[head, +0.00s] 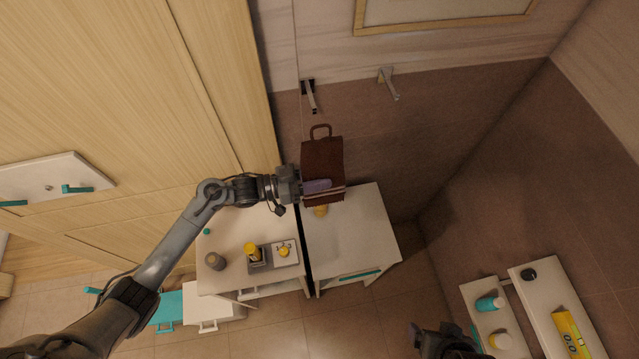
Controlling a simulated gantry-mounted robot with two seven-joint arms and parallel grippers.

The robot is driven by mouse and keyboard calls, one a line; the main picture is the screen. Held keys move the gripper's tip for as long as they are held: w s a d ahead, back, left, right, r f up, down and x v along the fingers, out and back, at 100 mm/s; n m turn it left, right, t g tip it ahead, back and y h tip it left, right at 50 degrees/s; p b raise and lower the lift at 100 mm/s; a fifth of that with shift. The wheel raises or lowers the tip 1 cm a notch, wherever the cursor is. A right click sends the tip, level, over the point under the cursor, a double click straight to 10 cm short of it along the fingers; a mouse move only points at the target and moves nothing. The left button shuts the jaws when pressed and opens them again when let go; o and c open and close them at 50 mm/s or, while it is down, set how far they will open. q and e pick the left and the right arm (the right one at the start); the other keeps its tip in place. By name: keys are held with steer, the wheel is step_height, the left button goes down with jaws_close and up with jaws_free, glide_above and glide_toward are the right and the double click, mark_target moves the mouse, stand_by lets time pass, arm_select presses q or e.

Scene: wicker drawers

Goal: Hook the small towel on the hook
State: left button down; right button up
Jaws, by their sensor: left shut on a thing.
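The small towel (322,158) is dark brown with a pale stripe near its lower edge and a loop at its top. My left gripper (316,187) is shut on the lower part of the towel and holds it up above the white cabinet. A dark wall hook (311,97) is above and slightly left of the towel's loop. A lighter hook (388,84) is to its right. The loop is apart from both hooks in the picture. My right gripper (445,342) shows only in part at the bottom edge, and its jaws cannot be made out.
A white cabinet (365,235) stands below the towel, with a yellow item (321,211) on top. Beside it, a second cabinet holds a grey jar (215,261) and a small tray (287,253). White shelves (535,275) with bottles are at lower right. A wooden panel is at left.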

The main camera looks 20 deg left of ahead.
arm_select(q)
steer(key=w+a+f+b, duration=0.1)
steer(key=w+a+b, duration=0.3)
steer(key=w+b, duration=0.2)
steer(key=shift+w+a+f+b, duration=0.15)
steer(key=shift+w+b, duration=0.2)
steer(key=shift+b, duration=0.15)
stand_by(0.4)
stand_by(0.3)
stand_by(0.4)
steer(key=c, duration=0.7)
jaws_free()
steer(key=shift+a, duration=0.1)
